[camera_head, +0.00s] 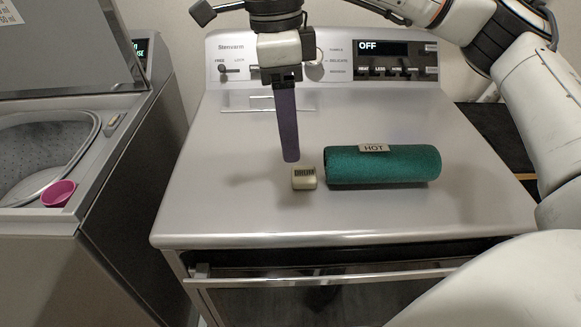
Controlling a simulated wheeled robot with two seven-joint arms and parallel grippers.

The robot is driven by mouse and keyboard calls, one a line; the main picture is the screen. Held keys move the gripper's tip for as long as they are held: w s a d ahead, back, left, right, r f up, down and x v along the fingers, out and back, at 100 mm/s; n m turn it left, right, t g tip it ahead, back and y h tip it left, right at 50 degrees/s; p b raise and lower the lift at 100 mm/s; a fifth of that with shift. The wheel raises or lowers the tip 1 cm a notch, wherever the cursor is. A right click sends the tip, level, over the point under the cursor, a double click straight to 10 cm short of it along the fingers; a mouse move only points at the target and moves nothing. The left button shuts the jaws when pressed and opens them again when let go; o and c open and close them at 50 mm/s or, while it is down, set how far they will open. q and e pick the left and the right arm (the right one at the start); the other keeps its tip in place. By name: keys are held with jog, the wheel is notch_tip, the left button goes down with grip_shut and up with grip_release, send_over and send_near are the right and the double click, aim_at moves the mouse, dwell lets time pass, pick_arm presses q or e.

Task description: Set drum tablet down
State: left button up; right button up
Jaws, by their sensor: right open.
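The drum tablet (304,178) is a small pale block with the word DRUM on it. It rests on the grey machine top (230,200), just left of a green roll. My right gripper (290,158) points down above and slightly behind the tablet, with its purple finger tip close to it. The jaws are open and seen edge-on, so one finger hides the other. No gap can be measured between the finger and the tablet. My left gripper is out of view.
A green cylinder (400,167) labelled HOT lies right of the tablet. The control panel (375,60) with knobs and an OFF display stands behind. An open topload washer (45,150) with a pink cup (59,194) is at left. The machine top's front left is clear.

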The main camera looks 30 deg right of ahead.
aim_at(304, 173)
jog(key=d+f, duration=0.2)
jog(key=f, duration=0.1)
jog(key=shift+f, duration=0.1)
jog(key=shift+s+d+f+p, duration=0.1)
jog(key=shift+d+f+p, duration=0.1)
jog(key=shift+f, duration=1.35)
jog(key=shift+s+d+f+p, duration=0.1)
jog(key=shift+d+f+p, duration=0.1)
jog(key=shift+f, duration=1.35)
jog(key=c, duration=1.2)
jog(key=shift+r, duration=0.2)
